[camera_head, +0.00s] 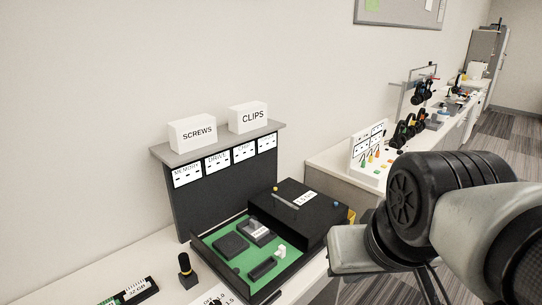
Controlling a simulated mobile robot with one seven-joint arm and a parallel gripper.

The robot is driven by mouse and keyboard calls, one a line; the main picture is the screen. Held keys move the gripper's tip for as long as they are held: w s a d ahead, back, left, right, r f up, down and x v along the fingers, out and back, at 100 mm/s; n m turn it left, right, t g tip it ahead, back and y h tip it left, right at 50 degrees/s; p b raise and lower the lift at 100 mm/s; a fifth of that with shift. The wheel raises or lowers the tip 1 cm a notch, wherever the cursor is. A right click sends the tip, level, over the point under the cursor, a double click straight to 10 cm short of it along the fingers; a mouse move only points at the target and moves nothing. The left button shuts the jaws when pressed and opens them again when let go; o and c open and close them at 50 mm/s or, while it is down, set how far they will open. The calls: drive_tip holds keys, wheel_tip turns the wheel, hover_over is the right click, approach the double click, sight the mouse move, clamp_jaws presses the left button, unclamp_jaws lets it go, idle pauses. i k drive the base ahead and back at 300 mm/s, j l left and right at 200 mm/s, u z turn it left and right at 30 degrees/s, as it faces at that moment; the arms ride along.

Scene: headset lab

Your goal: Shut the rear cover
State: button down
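An open dark case (207,260) with a green board (225,237) stands on the bench in front of a black back panel. Dark modules and a small white part sit on the board. Directly behind and to the right is a flat black slab (315,217) with a white label, a light rod and small blue and yellow spots; it may be the rear cover, but I cannot tell how it is hinged. My gripper (348,255), a pale blocky end, is right of the slab, apparently apart from it. Its fingertips cannot be made out.
White boxes marked SCREWS (198,134) and CLIPS (248,117) stand on the shelf (220,143) above labelled slots. A second bench (330,172) with headsets runs back right.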

sight(310, 212)
drive_tip(key=i+l+u, duration=0.1)
drive_tip(key=i+l, duration=0.15)
drive_tip(key=i+l+u, duration=0.1)
drive_tip(key=l, duration=0.3)
drive_tip(key=i+l+u, duration=0.1)
drive_tip(key=i+l, duration=0.2)
drive_tip(key=i+l+u, duration=0.1)
drive_tip(key=l, duration=0.3)
drive_tip(key=i+l, duration=0.3)
drive_tip(key=i+l+u, duration=0.15)
drive_tip(key=l, duration=0.25)
drive_tip(key=i+l+u, duration=0.1)
drive_tip(key=l, duration=0.3)
drive_tip(key=i, duration=0.1)
